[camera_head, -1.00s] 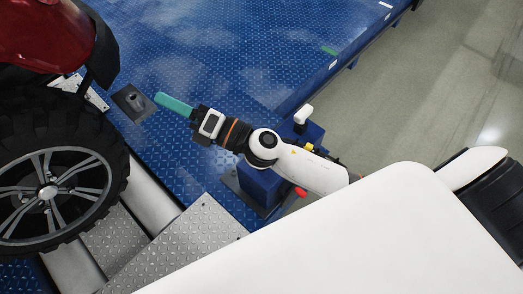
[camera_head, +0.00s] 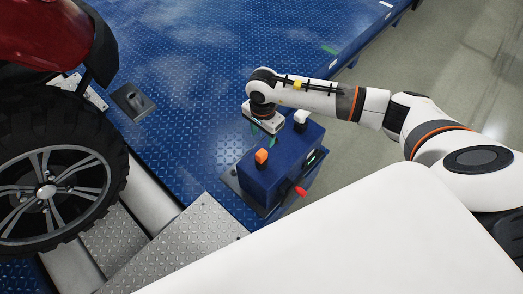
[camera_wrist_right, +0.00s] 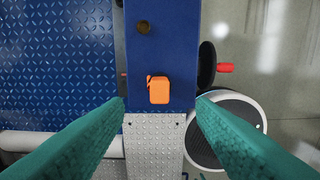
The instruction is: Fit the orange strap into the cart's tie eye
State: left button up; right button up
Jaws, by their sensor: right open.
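The orange strap (camera_head: 261,156) shows as a small orange block on top of a blue box-shaped stand (camera_head: 262,182). It also shows in the right wrist view (camera_wrist_right: 159,90), below and between my fingertips, with clear space on both sides. My right gripper (camera_head: 262,129) points down over the far end of the stand, open and empty, its teal fingers (camera_wrist_right: 75,140) spread wide. A round dark hole or fitting (camera_wrist_right: 143,27) is in the stand's top. I cannot tell which part is the tie eye. My left gripper is out of view.
A dark plate with a raised fitting (camera_head: 132,101) lies on the blue deck (camera_head: 200,90). A large black wheel (camera_head: 48,190) stands at the left beside a roller (camera_head: 150,195). A white knob (camera_head: 301,117) and red handle (camera_head: 301,191) stick out from the stand.

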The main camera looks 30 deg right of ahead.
aim_at(262, 153)
jog(key=f+b, duration=0.2)
jog(key=f, duration=0.1)
jog(key=f+b, duration=0.2)
jog(key=f, duration=0.2)
jog(key=f+b, duration=0.2)
jog(key=f, duration=0.2)
jog(key=shift+a, duration=0.25)
jog(key=shift+r, duration=0.1)
jog(key=c, duration=1.1)
